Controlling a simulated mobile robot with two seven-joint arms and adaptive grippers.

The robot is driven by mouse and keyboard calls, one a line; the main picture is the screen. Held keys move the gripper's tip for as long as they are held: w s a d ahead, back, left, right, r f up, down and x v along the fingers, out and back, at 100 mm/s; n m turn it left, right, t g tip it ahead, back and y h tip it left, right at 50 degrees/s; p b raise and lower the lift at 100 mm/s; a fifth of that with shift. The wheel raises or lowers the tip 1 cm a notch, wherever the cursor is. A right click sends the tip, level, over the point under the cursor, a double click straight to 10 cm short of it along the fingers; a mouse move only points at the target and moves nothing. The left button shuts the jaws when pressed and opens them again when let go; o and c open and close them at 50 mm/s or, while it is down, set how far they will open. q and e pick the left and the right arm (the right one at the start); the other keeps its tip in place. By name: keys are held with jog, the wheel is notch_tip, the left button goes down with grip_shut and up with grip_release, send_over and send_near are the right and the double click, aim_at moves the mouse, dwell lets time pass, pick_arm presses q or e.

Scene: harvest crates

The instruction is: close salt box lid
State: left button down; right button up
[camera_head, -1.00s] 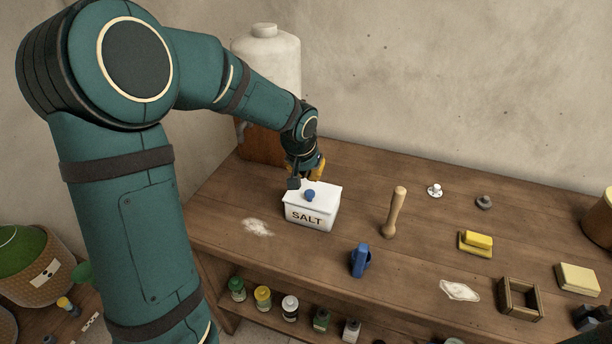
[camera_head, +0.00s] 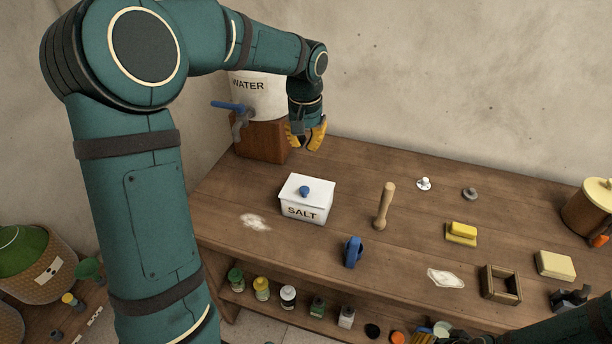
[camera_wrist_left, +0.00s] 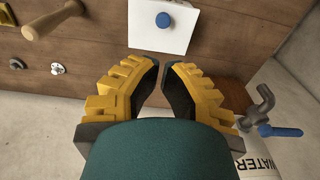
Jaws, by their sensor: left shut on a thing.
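The white salt box (camera_head: 304,212) stands on the wooden table, its SALT label facing front. Its white lid (camera_head: 322,187) with a blue knob (camera_head: 304,190) lies over the top and looks flat and down. The lid also shows at the top of the left wrist view (camera_wrist_left: 150,38). My left gripper (camera_head: 308,146), with yellow fingers, is above the table behind the box, clear of the lid. Its fingertips (camera_wrist_left: 163,66) are close together with a narrow gap; I see nothing between them. My right gripper (camera_head: 432,336) is partly visible at the bottom edge; its fingertips are unclear.
A water container (camera_head: 258,98) with a blue-handled tap stands behind the left gripper. Several small bottles line the shelf below.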

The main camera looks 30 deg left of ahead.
aim_at(307, 190)
pick_arm(q)
jog(key=f, duration=0.4)
jog(key=f+b, duration=0.1)
jog(key=f, duration=0.4)
jog(key=f+b, duration=0.1)
jog(key=f, duration=0.4)
jog(key=shift+w+d+f, duration=0.1)
jog(key=shift+w, duration=0.2)
jog(key=shift+s+f+b, duration=0.25)
jog(key=shift+f+b, duration=0.3)
jog(key=shift+f, duration=0.2)
jog(key=shift+d, duration=0.1)
